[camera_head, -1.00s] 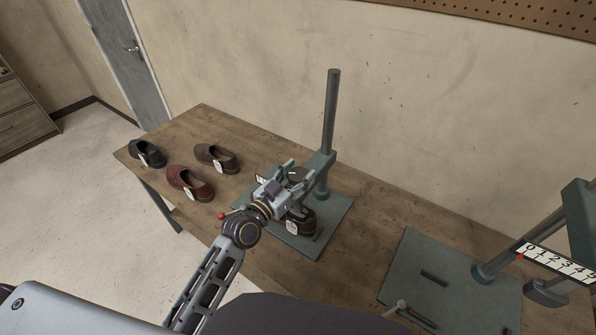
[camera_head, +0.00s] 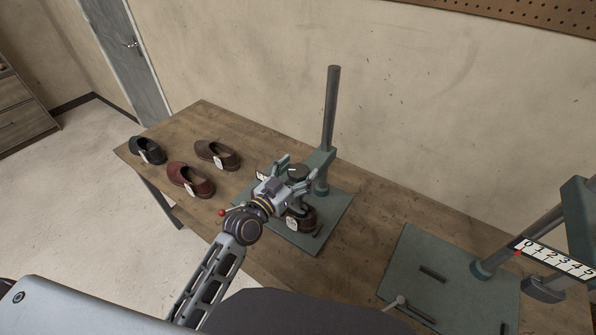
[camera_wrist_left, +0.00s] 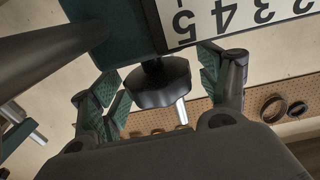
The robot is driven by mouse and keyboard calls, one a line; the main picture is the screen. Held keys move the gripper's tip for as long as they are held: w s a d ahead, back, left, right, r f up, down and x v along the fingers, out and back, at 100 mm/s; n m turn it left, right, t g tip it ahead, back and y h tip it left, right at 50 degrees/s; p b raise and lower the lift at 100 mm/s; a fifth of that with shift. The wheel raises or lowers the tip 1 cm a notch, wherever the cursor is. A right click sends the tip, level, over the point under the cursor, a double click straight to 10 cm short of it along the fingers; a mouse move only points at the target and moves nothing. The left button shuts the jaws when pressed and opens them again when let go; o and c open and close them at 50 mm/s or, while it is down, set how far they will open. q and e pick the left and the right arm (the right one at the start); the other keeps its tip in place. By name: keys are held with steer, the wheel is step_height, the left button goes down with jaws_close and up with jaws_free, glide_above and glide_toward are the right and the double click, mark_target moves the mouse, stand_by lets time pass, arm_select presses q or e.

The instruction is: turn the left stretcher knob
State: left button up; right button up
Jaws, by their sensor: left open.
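The left stretcher has a dark post (camera_head: 331,110) on a green base plate (camera_head: 335,225). Its black round knob (camera_head: 298,171) shows between the fingers of my left gripper (camera_head: 297,173) in the head view. In the left wrist view the knob (camera_wrist_left: 160,84) hangs under the green stretcher arm, beside a white number scale (camera_wrist_left: 235,15). My left gripper (camera_wrist_left: 163,82) is open, with one finger on each side of the knob; I see gaps and cannot tell about contact. A brown shoe (camera_head: 307,219) with a white tag sits below. My right gripper is out of view.
Several tagged shoes, including a black one (camera_head: 147,150) and a red one (camera_head: 190,181), stand on the table's left part (camera_head: 195,125). A second stretcher stands at right on its own green plate (camera_head: 455,285), with a number scale (camera_head: 555,259).

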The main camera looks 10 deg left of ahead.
arm_select(q)
steer(key=v, duration=1.2)
stand_by(0.8)
steer(key=shift+s, duration=0.1)
stand_by(0.4)
